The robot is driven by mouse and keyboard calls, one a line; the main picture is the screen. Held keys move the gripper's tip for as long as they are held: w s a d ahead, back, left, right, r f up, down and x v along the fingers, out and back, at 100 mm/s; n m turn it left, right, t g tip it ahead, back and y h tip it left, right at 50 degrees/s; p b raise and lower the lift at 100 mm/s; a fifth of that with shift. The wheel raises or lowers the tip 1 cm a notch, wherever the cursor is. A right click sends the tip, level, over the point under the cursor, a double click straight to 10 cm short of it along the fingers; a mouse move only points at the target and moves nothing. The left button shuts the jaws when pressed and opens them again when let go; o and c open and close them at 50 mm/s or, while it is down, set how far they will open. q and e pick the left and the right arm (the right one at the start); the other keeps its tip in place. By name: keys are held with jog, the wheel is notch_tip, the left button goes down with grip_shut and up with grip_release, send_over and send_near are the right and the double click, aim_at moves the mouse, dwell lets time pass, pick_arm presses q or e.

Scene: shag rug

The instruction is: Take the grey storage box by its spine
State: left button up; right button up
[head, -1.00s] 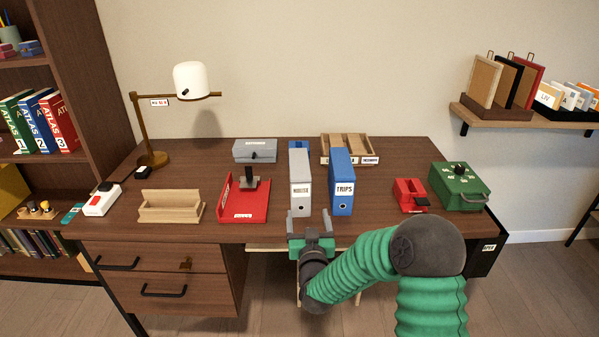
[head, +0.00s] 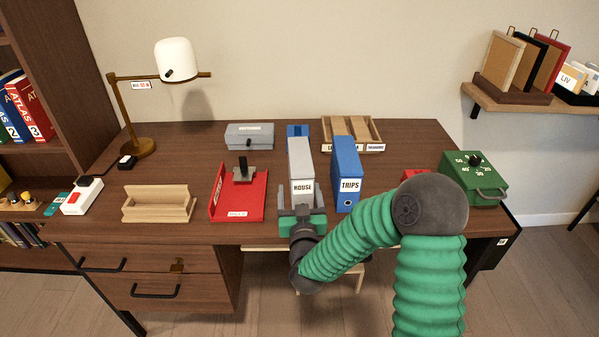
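The grey storage box (head: 301,163) stands upright on the desk, its spine with a HOUSE label facing me. My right gripper (head: 302,198) is at the lower part of this spine. Its two fingers stand apart, one on each side of the spine, and look open. I cannot tell whether they touch the box. The gripper hides the bottom of the spine. My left gripper is not in view.
A blue TRIPS box (head: 346,178) stands close on the right. A red tray (head: 250,201) with a dark-handled stamp lies on the left. A wooden holder (head: 158,207), a lamp (head: 177,62) and a green box (head: 474,180) stand farther out.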

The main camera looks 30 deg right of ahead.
jog(key=shift+w+a, duration=0.1)
jog(key=shift+a, duration=0.25)
jog(key=shift+c, duration=1.1)
jog(key=shift+w+f, duration=0.1)
jog(key=shift+c, duration=1.2)
jog(key=shift+d+f, duration=0.15)
jog(key=shift+d, duration=0.35)
jog(key=shift+d+f, duration=0.15)
jog(key=shift+d, duration=0.35)
jog(key=c, duration=0.7)
jog(key=shift+c, duration=1.3)
jog(key=shift+a, duration=0.45)
grip_shut()
jog(key=shift+r, duration=0.1)
